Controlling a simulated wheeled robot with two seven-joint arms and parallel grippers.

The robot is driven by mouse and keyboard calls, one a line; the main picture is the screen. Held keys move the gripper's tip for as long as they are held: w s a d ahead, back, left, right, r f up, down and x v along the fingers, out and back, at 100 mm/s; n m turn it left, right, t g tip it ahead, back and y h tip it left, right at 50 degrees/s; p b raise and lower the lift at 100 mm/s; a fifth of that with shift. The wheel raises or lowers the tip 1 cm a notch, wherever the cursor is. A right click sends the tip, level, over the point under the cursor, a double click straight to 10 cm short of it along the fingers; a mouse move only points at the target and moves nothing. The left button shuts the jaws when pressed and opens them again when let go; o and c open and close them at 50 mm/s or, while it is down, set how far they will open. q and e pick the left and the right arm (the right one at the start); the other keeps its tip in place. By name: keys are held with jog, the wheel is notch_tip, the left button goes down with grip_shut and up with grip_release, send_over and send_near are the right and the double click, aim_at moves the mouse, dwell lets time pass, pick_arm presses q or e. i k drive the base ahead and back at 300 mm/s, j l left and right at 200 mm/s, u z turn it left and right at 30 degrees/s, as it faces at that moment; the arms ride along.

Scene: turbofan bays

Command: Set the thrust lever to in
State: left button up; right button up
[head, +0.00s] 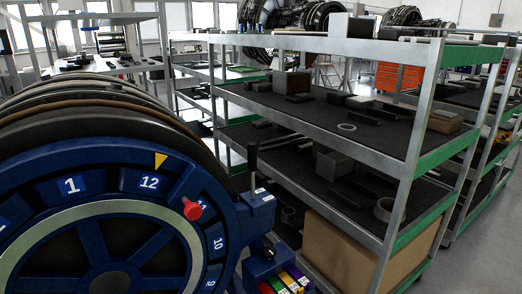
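A large blue round turbofan unit (110,215) fills the left of the head view, with white number plates such as 12 and 10 on its ring. A lever with a black grip (252,158) stands about upright on a blue housing (258,212) at the unit's right side; it looks like the thrust lever. Small white labels sit beside its base, too small to read. A red knob (192,210) sticks out from the ring, below a yellow triangle marker (161,159). Neither of my grippers is in view.
A blue block with colored tabs (286,281) sits below the lever, cut by the bottom edge. A metal shelf rack (330,110) with boxes and rings stands close behind and right of the lever. A cardboard box (355,250) is on its lowest level. Open floor shows at the lower right.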

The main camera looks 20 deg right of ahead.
aim_at(252, 148)
jog(key=i+l, duration=0.15)
jog(key=l, duration=0.2)
jog(key=i+l+u, duration=0.1)
jog(key=l, duration=0.25)
jog(key=i+l, duration=0.15)
jog(key=l, duration=0.25)
jog(key=i+l+u, duration=0.1)
jog(key=l, duration=0.25)
